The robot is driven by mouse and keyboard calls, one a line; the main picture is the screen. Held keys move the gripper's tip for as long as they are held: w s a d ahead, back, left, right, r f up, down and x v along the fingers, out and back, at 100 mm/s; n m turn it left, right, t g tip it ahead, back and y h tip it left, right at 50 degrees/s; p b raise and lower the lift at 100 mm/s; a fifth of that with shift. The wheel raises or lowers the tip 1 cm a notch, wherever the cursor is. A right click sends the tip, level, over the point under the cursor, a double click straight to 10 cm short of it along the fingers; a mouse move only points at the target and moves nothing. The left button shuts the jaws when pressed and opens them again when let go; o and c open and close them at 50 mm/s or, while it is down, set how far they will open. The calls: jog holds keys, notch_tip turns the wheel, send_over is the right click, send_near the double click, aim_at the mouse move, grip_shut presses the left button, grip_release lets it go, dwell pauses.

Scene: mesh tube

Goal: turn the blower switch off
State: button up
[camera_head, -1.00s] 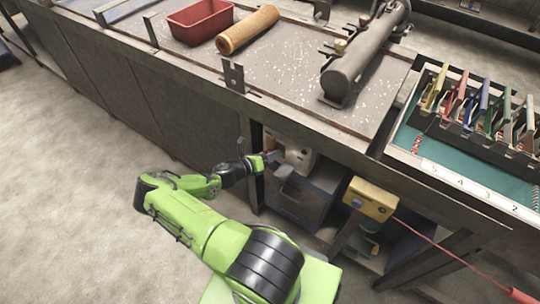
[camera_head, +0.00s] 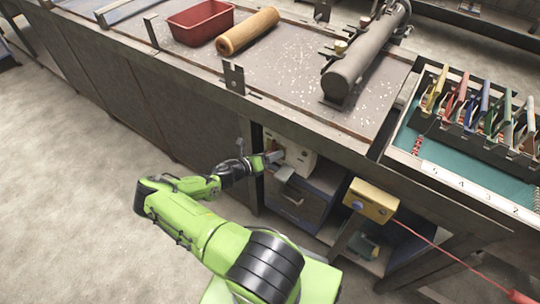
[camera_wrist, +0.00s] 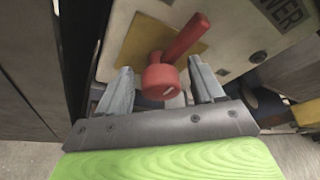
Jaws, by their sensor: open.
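The blower switch is a red lever (camera_wrist: 186,38) on a round red hub (camera_wrist: 161,80), set on a brass plate on a pale panel (camera_wrist: 228,30) lettered "...WER" in the wrist view. The lever slants up and to the right from the hub. My gripper (camera_wrist: 161,68) is open, with one finger on each side of the hub; I cannot tell whether either touches it. In the head view my gripper (camera_head: 274,159) is at the pale blower box (camera_head: 299,157) under the bench, and the switch is hard to make out there.
The bench edge (camera_head: 320,147) overhangs the box. A yellow box (camera_head: 371,200) with a red cable stands to the right. A dark bench leg (camera_head: 250,180) is close beside my gripper. A red bin (camera_head: 200,22) and a metal tube (camera_head: 360,55) are on top. The floor at left is clear.

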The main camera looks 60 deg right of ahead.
jog(key=p+v, duration=0.2)
jog(key=v, duration=1.4)
jog(key=shift+s, duration=0.1)
